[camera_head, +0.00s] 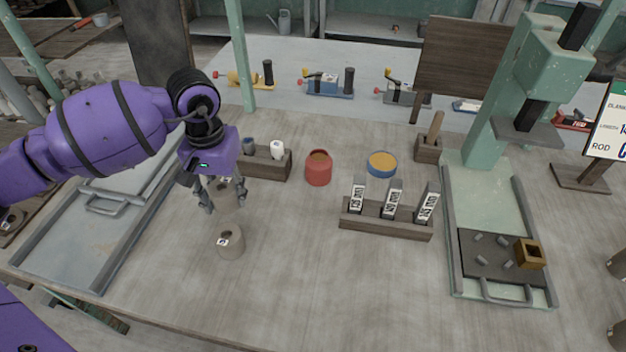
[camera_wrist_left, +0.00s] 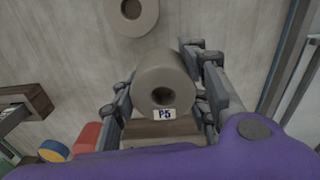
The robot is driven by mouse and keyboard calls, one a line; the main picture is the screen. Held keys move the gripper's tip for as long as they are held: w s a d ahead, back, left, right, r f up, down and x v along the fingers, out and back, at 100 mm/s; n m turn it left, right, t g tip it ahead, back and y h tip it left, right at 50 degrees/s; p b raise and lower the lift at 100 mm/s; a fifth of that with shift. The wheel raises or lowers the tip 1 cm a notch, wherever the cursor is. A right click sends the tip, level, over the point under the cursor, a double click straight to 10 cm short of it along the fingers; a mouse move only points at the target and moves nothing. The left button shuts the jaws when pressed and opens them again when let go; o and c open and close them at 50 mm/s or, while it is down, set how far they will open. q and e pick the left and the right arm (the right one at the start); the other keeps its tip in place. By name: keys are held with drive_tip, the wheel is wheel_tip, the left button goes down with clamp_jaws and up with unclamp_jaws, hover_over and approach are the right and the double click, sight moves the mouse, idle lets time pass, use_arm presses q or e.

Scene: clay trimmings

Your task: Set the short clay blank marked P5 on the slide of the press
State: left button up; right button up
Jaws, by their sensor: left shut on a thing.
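The short clay blank marked P5 (camera_wrist_left: 160,75) is a grey-brown cylinder with a hole in its end and a white label. My left gripper (camera_head: 226,204) is shut on it, a finger on either side; it also fills the middle of the left wrist view. In the head view the blank (camera_head: 229,195) is partly hidden by the fingers, and I cannot tell its height above the bench. The green press (camera_head: 555,65) stands at the right. Its slide, a dark plate (camera_head: 478,262) with several short pegs and a brass square block (camera_head: 530,253), lies at the front of its bed.
A second clay blank (camera_head: 230,246) stands just in front of the held one. A wooden rack (camera_head: 385,225) with three labelled blocks, a red jar (camera_head: 318,168) and a blue-rimmed tin (camera_head: 382,163) lie between gripper and press. The front middle bench is clear.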

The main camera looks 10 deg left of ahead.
sight(235, 220)
use_arm(q)
wheel_tip(235, 220, down, 3)
drive_tip(key=shift+r, duration=0.2)
wheel_tip(235, 220, down, 2)
drive_tip(key=shift+s+f, duration=0.1)
drive_tip(key=shift+f, duration=0.4)
use_arm(e)
drive_tip(key=shift+s+d+f, duration=0.1)
drive_tip(key=shift+s+f, duration=0.1)
drive_tip(key=shift+s, duration=0.55)
use_arm(q)
drive_tip(key=shift+f, duration=0.1)
use_arm(e)
drive_tip(key=shift+w, duration=0.1)
use_arm(q)
drive_tip(key=shift+f, duration=0.15)
drive_tip(key=o, duration=1.1)
drive_tip(key=shift+o, duration=1.3)
use_arm(e)
drive_tip(key=shift+w+r, duration=0.15)
drive_tip(key=shift+w, duration=0.15)
